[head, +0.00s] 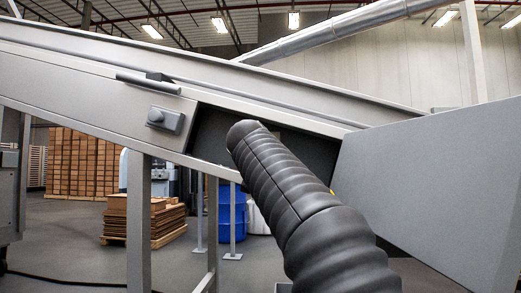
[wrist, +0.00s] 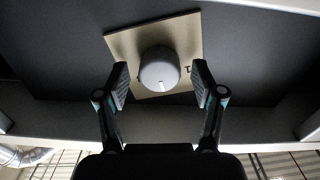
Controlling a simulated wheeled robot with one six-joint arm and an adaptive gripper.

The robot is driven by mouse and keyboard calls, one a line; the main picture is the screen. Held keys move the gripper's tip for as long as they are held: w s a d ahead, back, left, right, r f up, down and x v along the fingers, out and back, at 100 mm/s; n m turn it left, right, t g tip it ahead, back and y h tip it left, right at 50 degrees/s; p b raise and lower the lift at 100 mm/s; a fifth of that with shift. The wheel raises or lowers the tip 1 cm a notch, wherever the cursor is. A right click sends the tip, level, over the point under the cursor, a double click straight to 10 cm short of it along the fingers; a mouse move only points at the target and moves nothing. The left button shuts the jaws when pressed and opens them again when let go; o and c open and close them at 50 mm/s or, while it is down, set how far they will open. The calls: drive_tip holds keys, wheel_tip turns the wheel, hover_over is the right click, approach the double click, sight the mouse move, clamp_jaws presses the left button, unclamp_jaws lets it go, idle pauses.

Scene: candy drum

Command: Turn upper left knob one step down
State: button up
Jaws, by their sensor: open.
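A round grey knob (wrist: 160,68) with a small white mark at its lower edge sits on a beige plate (wrist: 125,42) in the wrist view. The plate is fixed to a dark panel and looks tilted in the picture. My gripper (wrist: 160,84) is open. Its two fingertips stand to the left and right of the knob, with a gap on each side. Part of a printed character shows on the plate near the right finger. In the head view my arm hides the gripper and the knob.
A sloping grey conveyor frame (head: 70,85) crosses the head view, carrying a small grey box with a round button (head: 156,116). A large grey panel (head: 430,190) stands at the right. Stacked cartons (head: 85,165) and a blue drum (head: 232,212) are farther back.

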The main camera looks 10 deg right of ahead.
drive_tip(key=c, duration=1.1)
drive_tip(key=shift+a, duration=0.15)
drive_tip(key=shift+c, duration=0.2)
drive_tip(key=shift+n, duration=0.3)
drive_tip(key=n+p, duration=0.2)
drive_tip(key=n, duration=0.9)
drive_tip(key=shift+p, duration=0.35)
drive_tip(key=shift+n, duration=0.3)
